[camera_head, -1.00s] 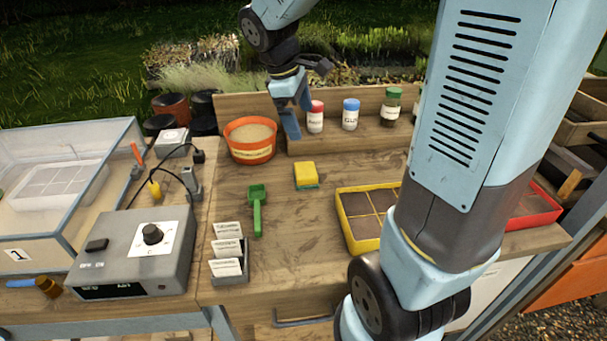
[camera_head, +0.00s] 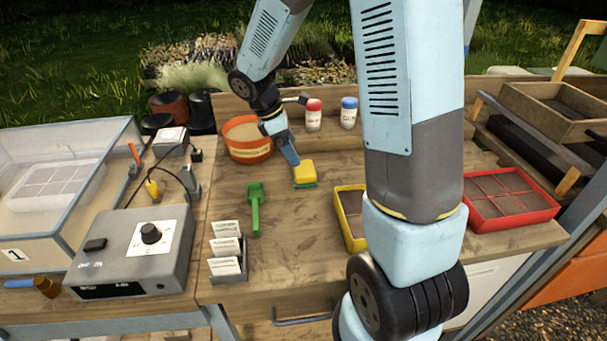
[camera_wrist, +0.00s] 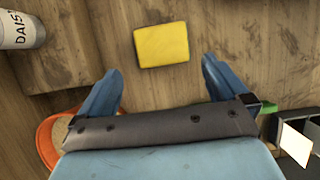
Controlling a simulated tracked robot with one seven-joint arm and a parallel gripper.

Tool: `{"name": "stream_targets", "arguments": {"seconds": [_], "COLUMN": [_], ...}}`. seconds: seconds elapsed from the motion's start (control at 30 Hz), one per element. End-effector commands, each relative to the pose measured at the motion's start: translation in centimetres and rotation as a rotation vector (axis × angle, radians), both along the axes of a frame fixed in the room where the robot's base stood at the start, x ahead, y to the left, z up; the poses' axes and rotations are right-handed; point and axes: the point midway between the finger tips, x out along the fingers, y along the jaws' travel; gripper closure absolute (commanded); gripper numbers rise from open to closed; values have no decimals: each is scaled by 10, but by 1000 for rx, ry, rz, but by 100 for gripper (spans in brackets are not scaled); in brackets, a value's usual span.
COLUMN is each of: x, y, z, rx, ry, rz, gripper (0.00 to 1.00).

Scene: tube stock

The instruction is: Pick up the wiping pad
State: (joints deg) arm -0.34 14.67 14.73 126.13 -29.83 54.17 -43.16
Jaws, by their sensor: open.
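The wiping pad (camera_head: 304,174) is a small block, yellow on top with a green underside, lying flat on the wooden bench. In the wrist view its yellow top (camera_wrist: 162,45) shows just beyond the fingertips, near the middle. My gripper (camera_head: 291,156) hangs above the bench at the pad's back left side in the head view. In the wrist view my gripper (camera_wrist: 162,72) has its two blue fingers spread wide, with nothing between them. The pad lies ahead of the gap, and I cannot tell the height left between fingers and pad.
A green scoop (camera_head: 255,208) and a label rack (camera_head: 229,258) lie to the left. A yellow tray (camera_head: 350,218) and a red tray (camera_head: 512,200) are to the right. Lidded jars (camera_head: 348,113) stand on the back shelf.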

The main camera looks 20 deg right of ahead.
Motion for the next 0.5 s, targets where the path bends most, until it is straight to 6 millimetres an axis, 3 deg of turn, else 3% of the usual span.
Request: {"name": "stream_targets", "arguments": {"seconds": [0.1,0.5], "x": [-2,-6], "y": [-7,-19], "z": [-16,-46], "rx": [-1,1], "ry": [2,3], "rz": [0,-1], "gripper": [0,0]}}
